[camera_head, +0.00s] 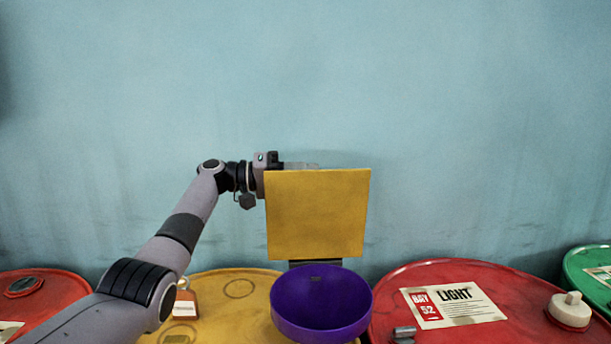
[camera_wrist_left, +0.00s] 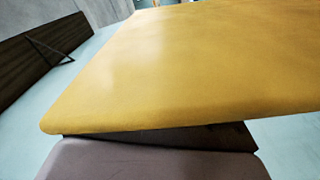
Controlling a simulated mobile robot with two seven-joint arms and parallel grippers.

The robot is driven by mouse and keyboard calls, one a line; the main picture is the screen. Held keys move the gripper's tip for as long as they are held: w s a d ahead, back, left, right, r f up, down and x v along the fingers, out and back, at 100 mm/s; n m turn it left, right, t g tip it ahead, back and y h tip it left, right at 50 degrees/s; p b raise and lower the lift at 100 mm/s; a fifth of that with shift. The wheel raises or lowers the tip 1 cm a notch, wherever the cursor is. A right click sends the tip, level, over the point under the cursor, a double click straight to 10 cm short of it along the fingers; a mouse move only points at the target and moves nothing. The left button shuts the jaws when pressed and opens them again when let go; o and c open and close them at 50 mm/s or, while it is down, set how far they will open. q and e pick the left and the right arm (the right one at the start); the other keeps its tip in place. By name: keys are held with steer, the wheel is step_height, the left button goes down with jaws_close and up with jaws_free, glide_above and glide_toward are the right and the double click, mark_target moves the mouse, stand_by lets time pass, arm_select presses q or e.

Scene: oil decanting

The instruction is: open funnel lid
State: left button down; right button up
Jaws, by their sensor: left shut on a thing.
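The funnel lid (camera_head: 318,215) is a flat yellow square plate. It stands upright behind the purple funnel bowl (camera_head: 322,305), on a dark hinge piece (camera_head: 315,265). The bowl is uncovered and sits on the yellow drum. My left gripper (camera_head: 302,165) is at the lid's top edge, shut on the lid, with its fingers partly hidden behind it. In the left wrist view the yellow lid (camera_wrist_left: 190,65) fills much of the picture, above a grey finger (camera_wrist_left: 150,160). My right gripper is not in view.
The funnel stands on a yellow drum (camera_head: 215,295). Red drums flank it, the right one (camera_head: 440,275) with a label (camera_head: 453,307) and a white cap (camera_head: 570,308). A green drum (camera_head: 590,265) is at the far right. A blue wall (camera_head: 450,120) stands close behind.

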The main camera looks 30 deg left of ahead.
mark_target(271, 178)
arm_select(q)
steer(key=shift+f, duration=0.45)
steer(key=c, duration=1.1)
jaws_free()
steer(key=shift+r, duration=0.1)
steer(key=shift+r, duration=0.1)
steer(key=b+v, duration=0.2)
steer(key=v, duration=0.4)
steer(key=shift+s+a, duration=0.1)
steer(key=shift+a, duration=0.1)
steer(key=shift+s+a, duration=0.2)
steer(key=shift+a, duration=0.1)
